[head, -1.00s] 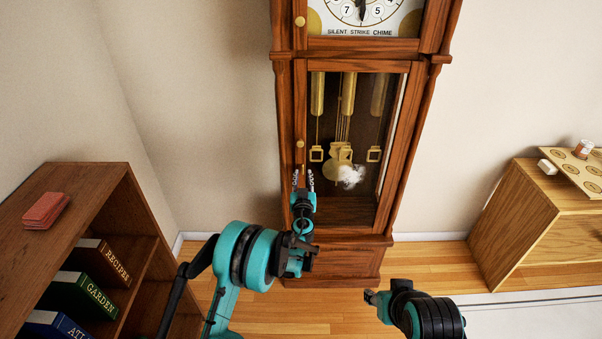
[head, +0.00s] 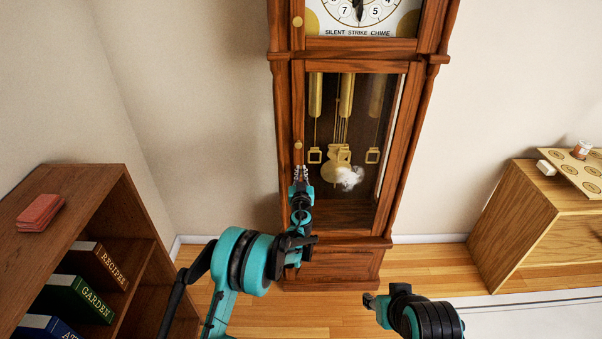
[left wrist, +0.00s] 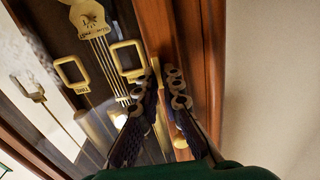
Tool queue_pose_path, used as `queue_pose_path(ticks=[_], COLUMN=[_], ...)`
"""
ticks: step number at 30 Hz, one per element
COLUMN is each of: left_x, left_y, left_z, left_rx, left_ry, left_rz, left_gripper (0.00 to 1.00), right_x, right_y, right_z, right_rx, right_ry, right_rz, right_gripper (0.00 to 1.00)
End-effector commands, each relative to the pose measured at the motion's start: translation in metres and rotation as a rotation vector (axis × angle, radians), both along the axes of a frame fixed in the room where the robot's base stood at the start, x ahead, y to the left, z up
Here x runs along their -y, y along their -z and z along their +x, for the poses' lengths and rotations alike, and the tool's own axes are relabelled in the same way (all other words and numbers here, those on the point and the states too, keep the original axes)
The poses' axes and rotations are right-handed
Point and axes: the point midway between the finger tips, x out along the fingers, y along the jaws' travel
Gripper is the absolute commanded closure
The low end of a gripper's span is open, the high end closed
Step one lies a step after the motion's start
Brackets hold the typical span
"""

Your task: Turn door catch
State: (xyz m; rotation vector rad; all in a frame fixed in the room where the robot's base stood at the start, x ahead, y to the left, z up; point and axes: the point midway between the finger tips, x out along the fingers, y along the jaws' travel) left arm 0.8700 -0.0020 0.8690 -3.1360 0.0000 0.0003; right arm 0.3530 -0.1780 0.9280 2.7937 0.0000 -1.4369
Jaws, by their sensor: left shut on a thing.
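The tall wooden clock (head: 285,120) has a lower glazed door (head: 400,130) that appears closed. A round brass knob (head: 298,145) sits on the door's left stile. My left gripper (head: 301,171) is just below that knob, at the left edge of the door. In the left wrist view, its two fingers (left wrist: 166,90) lie on either side of a narrow upright brass piece, the door catch (left wrist: 160,118), and are shut on it. The fingers partly hide the catch. My right gripper (head: 373,300) is low in front of the clock, apart from it; its jaw state is unclear.
Brass weights (head: 316,95) and a pendulum (head: 338,168) hang behind the glass. A bookcase (head: 95,178) stands at the left. A wooden cabinet (head: 520,220) stands at the right. The floor (head: 430,262) between clock and cabinet is clear.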

Motion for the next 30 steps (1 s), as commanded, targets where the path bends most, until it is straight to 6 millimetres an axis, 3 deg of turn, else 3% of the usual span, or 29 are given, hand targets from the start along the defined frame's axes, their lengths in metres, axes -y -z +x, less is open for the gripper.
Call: queue_pose_path(ticks=[11, 30], left_x=[0.0016, 0.0067], left_y=[0.0002, 0.0027], left_z=[0.0000, 0.0000], left_rx=[0.000, 0.000], left_ry=[0.000, 0.000], left_rz=[0.154, 0.748], left_gripper=[1.00, 1.00], right_x=[0.0000, 0.0000], right_y=[0.0000, 0.0000], right_z=[0.0000, 0.0000], right_rx=[0.000, 0.000], right_ry=[0.000, 0.000], right_rz=[0.000, 0.000], right_gripper=[0.60, 0.60])
